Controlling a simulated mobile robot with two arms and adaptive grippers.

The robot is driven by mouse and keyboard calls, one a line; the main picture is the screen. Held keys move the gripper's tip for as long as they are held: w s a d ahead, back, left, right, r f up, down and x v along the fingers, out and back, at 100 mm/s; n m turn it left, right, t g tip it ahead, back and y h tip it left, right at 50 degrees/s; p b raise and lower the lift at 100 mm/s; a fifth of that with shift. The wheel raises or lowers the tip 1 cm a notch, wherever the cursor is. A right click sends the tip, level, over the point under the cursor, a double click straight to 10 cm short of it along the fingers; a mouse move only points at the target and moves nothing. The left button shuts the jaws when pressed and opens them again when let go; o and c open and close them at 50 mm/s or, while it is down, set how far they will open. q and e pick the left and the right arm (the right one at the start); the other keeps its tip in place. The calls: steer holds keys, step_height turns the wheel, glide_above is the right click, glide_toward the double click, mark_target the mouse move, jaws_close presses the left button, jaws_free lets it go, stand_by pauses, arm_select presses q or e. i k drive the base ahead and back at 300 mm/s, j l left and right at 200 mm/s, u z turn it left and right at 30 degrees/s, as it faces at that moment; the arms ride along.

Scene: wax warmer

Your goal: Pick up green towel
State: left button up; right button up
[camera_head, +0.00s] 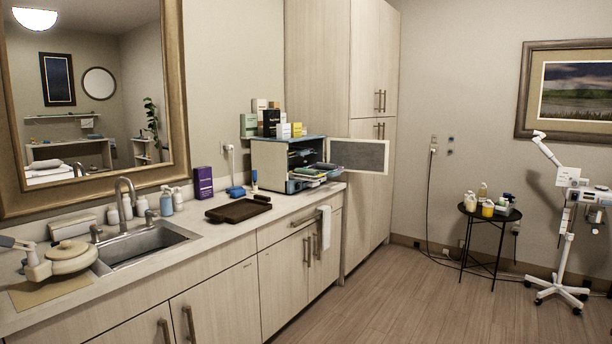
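I see an open-fronted cabinet (268,166) on the counter with its dark-panelled door (358,156) swung open to the right. Folded towels (306,160) lie stacked inside and on a tray that sticks out at the front. They look greenish, bluish and pale, but they are too small to tell clearly which one is the green towel. A white towel (325,228) hangs from a handle on the counter front. Neither of my grippers can be made out. A pale, rod-like piece at the left edge by the wax pot cannot be identified.
Boxes stand on top of the cabinet. A dark tray (238,210), a purple box (203,183), pump bottles (166,203) and a sink (145,246) are to its left. A lidded wax pot (69,257) sits at far left. The floor (400,305) in front is clear.

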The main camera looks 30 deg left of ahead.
mark_target(303, 171)
steer(key=i, duration=2.2)
steer(key=j+u, duration=0.05)
steer(key=j, duration=0.05)
